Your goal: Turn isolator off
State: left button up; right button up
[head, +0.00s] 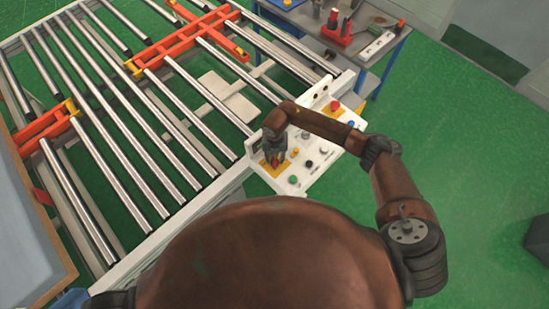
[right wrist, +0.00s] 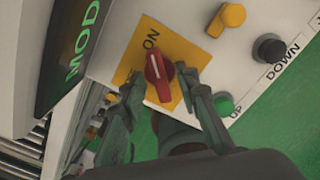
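The isolator is a red rotary knob (right wrist: 158,75) on a yellow square plate (right wrist: 176,60), on a white control panel (head: 318,172). In the right wrist view its pointer lies near the printed word ON. My right gripper (right wrist: 158,92) is open, with one finger on each side of the knob; I cannot tell whether either finger touches it. In the head view the right gripper (head: 274,150) is over the yellow plate (head: 274,167) at the panel's left end and hides most of the knob. My left gripper is not in view.
Nearby on the panel are a green button (right wrist: 223,104), a black knob (right wrist: 268,48) and a yellow knob (right wrist: 233,15). A roller conveyor (head: 130,110) with orange brackets lies left. A tool table (head: 345,35) stands behind.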

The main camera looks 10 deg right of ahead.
grip_shut()
dwell(0.5)
jog(key=shift+f+n+b, duration=0.15)
jog(key=shift+n+b, duration=0.75)
jog(key=shift+b, duration=0.2)
jog(key=n+b, duration=1.2)
jog(key=b, duration=0.2)
jog(key=shift+f, duration=0.1)
jog(key=shift+r+n+b, duration=0.2)
jog(key=shift+n+b, duration=1.75)
jog(key=shift+n, duration=0.25)
jog(key=shift+s, duration=0.1)
